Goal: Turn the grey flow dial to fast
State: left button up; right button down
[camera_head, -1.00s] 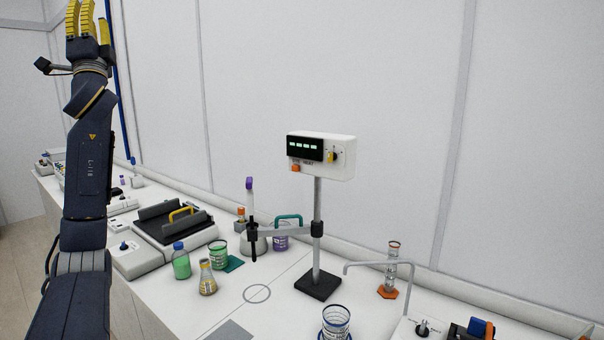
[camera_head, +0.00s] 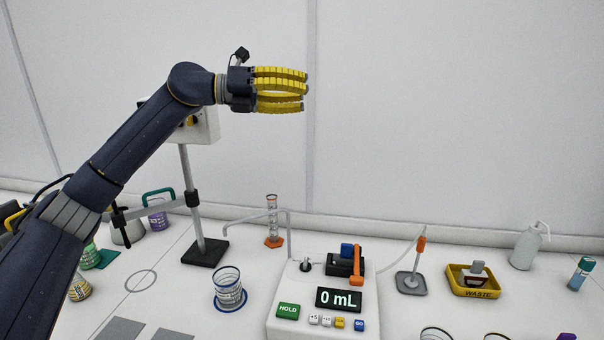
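The dispenser (camera_head: 280,325) is a white unit at the bottom centre, with a display reading 0 mL (camera_head: 339,299). A small grey dial (camera_head: 305,265) sits on its upper left top, near the spout pipe; its setting marks are too small to read. My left gripper (camera_head: 306,90) is high above the bench, in front of the back wall, with yellow fingers extended to the right. It looks open and empty, and is well apart from the dial. My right gripper is not in view.
A blue-rimmed beaker (camera_head: 228,290) stands left of the dispenser. A blue and orange part (camera_head: 346,262) sits beside the dial. Behind are a cylinder with an orange base (camera_head: 272,225) and a stand (camera_head: 205,252). A yellow waste tray (camera_head: 476,292) is right.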

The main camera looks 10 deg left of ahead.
pick_arm(q)
jog(key=s+d+f+g+y, duration=0.1)
jog(key=d+f+g+y, duration=0.25)
jog(key=d+f, duration=0.5)
jog(key=n+g+y, duration=0.2)
jog(key=n+y, duration=0.3)
jog(key=y, duration=0.8)
send_near(305, 262)
notch_tip(305, 262, down, 10)
jog(key=shift+r, duration=0.1)
jog(key=shift+c, duration=0.2)
grip_shut()
